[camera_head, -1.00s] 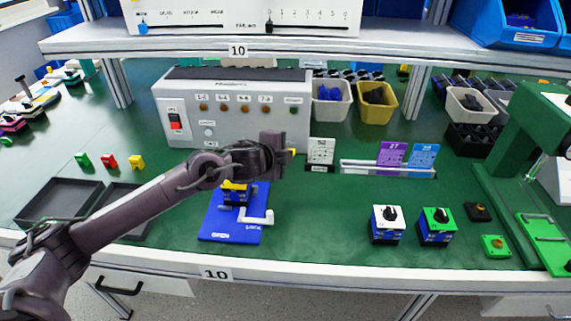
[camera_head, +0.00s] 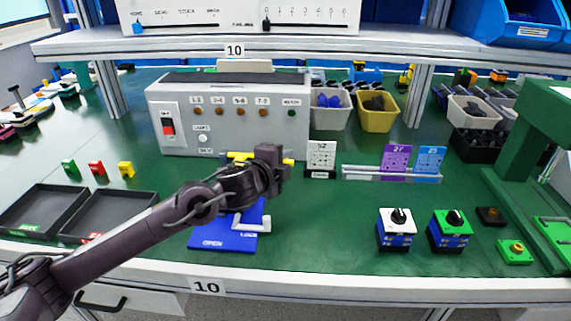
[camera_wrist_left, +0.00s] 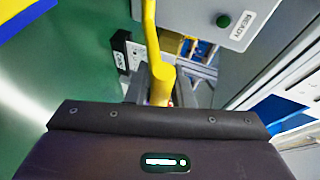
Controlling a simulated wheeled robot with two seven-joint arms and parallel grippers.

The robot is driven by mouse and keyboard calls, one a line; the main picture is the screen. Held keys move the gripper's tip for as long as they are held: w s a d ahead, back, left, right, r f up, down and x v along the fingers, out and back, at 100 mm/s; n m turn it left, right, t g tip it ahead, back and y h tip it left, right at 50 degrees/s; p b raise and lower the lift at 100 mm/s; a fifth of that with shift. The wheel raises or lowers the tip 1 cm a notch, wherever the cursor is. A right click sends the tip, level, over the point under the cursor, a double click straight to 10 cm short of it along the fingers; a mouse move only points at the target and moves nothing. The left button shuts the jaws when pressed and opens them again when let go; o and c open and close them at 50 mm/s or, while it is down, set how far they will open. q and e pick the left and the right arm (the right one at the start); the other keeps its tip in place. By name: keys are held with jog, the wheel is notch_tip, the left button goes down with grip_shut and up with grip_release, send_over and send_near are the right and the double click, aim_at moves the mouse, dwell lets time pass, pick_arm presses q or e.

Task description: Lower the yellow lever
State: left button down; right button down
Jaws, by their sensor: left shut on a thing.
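The yellow lever (camera_head: 240,156) shows above my left forearm in the head view, and its tip shows just right of the gripper. My left gripper (camera_head: 276,160) is shut on the lever, in front of the grey control box. In the left wrist view the yellow lever (camera_wrist_left: 153,45) runs down into the jaws of my left gripper (camera_wrist_left: 160,92), whose fingers are largely hidden. The lever's blue base plate (camera_head: 222,240), marked OPEN and LOCK, lies on the green table with a white bent handle (camera_head: 250,224). My arm hides the middle of the fixture. My right gripper is out of view.
The grey control box (camera_head: 255,140) stands behind the gripper. A small 52 sign (camera_head: 321,157) stands close on its right. Black trays (camera_head: 110,212) lie left of the arm. White and green knob blocks (camera_head: 396,232) stand right. The table between plate and knob blocks is clear.

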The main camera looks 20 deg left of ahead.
pick_arm(q)
jog(key=shift+a+f, duration=0.1)
jog(key=shift+f, duration=0.2)
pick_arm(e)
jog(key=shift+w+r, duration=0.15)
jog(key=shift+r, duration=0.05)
pick_arm(q)
jog(key=shift+s, duration=0.1)
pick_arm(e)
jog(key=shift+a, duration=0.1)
pick_arm(q)
jog(key=c, duration=1.2)
grip_release()
jog(key=shift+a, duration=0.1)
jog(key=shift+c, duration=0.2)
jog(key=v, duration=0.7)
jog(key=shift+s, duration=0.4)
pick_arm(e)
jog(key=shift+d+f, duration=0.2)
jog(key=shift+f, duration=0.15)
pick_arm(q)
jog(key=shift+r, duration=0.15)
